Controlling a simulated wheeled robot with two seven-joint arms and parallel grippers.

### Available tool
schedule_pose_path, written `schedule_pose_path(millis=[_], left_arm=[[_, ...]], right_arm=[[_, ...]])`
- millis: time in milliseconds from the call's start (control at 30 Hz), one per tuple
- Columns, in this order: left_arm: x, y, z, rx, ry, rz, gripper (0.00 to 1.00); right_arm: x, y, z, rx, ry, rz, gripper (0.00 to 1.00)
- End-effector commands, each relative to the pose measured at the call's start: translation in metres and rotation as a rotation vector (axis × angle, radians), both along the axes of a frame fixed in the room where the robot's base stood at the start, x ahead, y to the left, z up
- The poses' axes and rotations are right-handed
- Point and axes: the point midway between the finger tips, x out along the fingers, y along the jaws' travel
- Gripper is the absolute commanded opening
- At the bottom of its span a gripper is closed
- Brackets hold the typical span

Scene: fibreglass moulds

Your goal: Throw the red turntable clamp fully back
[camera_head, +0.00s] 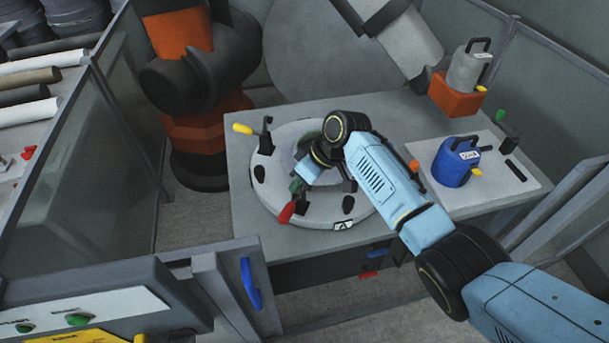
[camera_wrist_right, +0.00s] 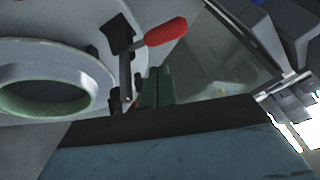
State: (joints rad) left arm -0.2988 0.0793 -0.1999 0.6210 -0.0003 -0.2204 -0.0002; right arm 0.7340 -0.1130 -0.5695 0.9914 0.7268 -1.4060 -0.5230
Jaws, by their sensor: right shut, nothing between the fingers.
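The red turntable clamp's handle (camera_head: 287,212) is at the near left of the round grey turntable (camera_head: 318,211). It slants down and outward toward the table's front. In the right wrist view the red handle (camera_wrist_right: 166,32) joins a metal lever on a dark clamp body (camera_wrist_right: 119,36). My right gripper (camera_head: 297,186) is shut and empty, with greenish fingers just above and beside the red handle. In the wrist view its fingers (camera_wrist_right: 155,87) are below the handle, beside the lever. I cannot tell whether they touch it. My left gripper is out of view.
A yellow-handled clamp (camera_head: 243,129) and an orange handle (camera_head: 414,166) are also at the turntable. A blue canister (camera_head: 452,168) stands on a pale plate at right, and a grey canister (camera_head: 467,72) on an orange block. Fence panels (camera_head: 110,130) flank the table.

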Motion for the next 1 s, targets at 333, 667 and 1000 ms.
schedule_pose_path(millis=[333,667,1000], left_arm=[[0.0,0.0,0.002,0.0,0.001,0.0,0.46],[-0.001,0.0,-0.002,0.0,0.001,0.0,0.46],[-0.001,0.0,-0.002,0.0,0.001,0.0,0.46]], right_arm=[[0.001,-0.029,0.051,-0.001,-0.005,-0.002,0.0],[0.0,-0.059,0.104,-0.001,-0.001,-0.002,0.0],[-0.003,-0.066,0.112,0.0,0.003,-0.007,0.0]])
